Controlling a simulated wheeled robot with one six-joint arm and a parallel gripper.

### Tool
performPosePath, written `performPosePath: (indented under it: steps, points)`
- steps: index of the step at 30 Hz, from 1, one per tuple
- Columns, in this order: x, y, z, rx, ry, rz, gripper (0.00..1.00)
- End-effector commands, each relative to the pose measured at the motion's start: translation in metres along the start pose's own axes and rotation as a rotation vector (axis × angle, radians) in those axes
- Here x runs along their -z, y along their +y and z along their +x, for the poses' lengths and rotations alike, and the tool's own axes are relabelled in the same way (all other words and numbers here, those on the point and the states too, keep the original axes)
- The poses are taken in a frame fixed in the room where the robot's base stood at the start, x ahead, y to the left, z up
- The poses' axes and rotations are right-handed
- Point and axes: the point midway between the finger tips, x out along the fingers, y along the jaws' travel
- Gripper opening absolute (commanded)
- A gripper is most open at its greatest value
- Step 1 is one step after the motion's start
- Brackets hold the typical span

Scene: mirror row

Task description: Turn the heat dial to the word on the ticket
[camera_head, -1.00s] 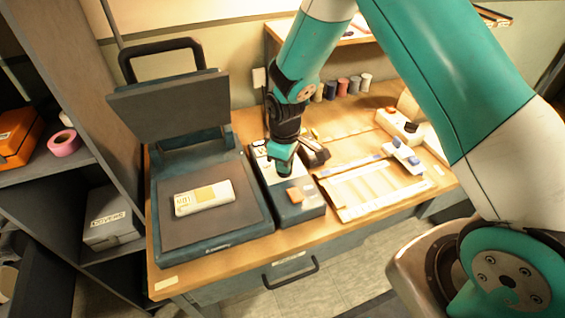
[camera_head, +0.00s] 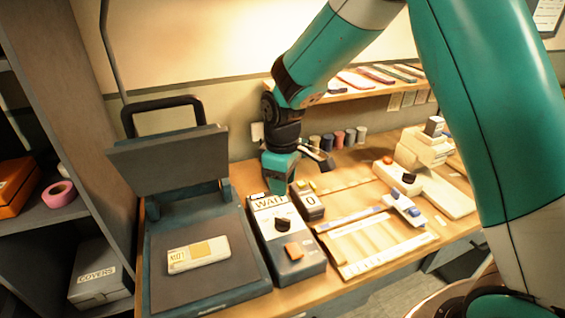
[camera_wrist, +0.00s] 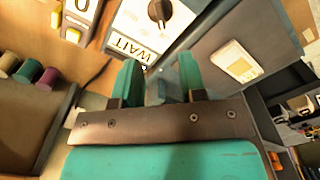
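The heat dial is a black knob (camera_head: 283,224) on the white top of a dark control box (camera_head: 290,262). It also shows in the wrist view (camera_wrist: 159,12). A display reading WAIT (camera_head: 270,202) sits behind the dial. A pale slab (camera_head: 199,254) with a small printed label lies on the open press's lower plate; the label's word is too small to read. My gripper (camera_head: 281,187) is above the back end of the box, behind the dial and apart from it. In the wrist view its teal fingers (camera_wrist: 158,75) are spread with nothing between them.
The press lid (camera_head: 170,152) stands raised at the left. An orange switch (camera_head: 293,251) is in front of the dial. A small counter box (camera_head: 308,201) stands close at the right. Spools (camera_head: 338,139) line the back.

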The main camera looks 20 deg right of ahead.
Motion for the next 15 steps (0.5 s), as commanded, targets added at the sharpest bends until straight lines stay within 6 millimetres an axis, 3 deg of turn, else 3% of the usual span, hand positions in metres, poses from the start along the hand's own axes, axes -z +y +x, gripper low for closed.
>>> performPosePath:
  steps: [6,15]
  points:
    - [0.001,0.0,-0.043,-0.002,0.003,-0.001,0.38]
    - [0.0,0.0,-0.06,0.0,0.0,-0.001,0.38]
